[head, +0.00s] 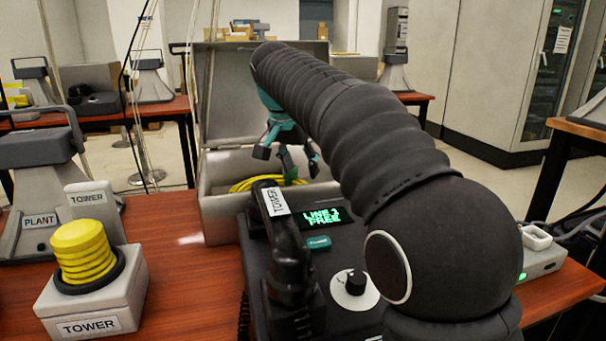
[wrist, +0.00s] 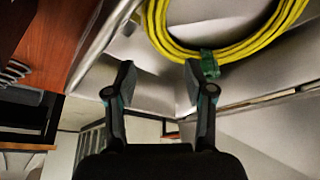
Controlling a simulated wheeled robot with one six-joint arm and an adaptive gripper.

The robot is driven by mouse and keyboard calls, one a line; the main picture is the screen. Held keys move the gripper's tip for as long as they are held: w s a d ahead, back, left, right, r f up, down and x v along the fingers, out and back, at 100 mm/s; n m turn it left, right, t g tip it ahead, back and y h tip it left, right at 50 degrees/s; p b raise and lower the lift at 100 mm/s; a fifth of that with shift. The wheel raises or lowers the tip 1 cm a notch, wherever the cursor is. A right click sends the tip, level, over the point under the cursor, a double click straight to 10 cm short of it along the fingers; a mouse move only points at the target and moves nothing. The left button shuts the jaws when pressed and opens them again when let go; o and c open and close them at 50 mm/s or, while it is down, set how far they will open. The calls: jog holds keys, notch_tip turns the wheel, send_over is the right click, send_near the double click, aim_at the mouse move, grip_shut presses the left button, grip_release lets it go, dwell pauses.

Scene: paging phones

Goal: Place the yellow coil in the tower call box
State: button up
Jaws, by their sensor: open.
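A yellow cable coil (head: 243,185) lies in an open grey box (head: 218,208) behind the phone console. In the wrist view the yellow coil (wrist: 246,48) is a ring with a green tie, partly cut off by the top edge. My gripper (head: 288,160) is open and empty over the grey box. In the wrist view its fingertips (wrist: 160,78) are apart, with the coil beyond them and no clear contact. A small grey box labelled TOWER (head: 92,308) stands at the front left, with a ribbed yellow piece (head: 82,252) on top.
A black phone console (head: 330,268) with a TOWER handset and a "LINE 1 FREE" display stands in front of the open box. A PLANT unit (head: 38,190) is at the left. Wooden desk shows between them. A small grey device (head: 545,252) sits at the right.

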jog(key=v, duration=0.8)
jog(key=shift+r, duration=0.35)
jog(key=shift+s, duration=0.1)
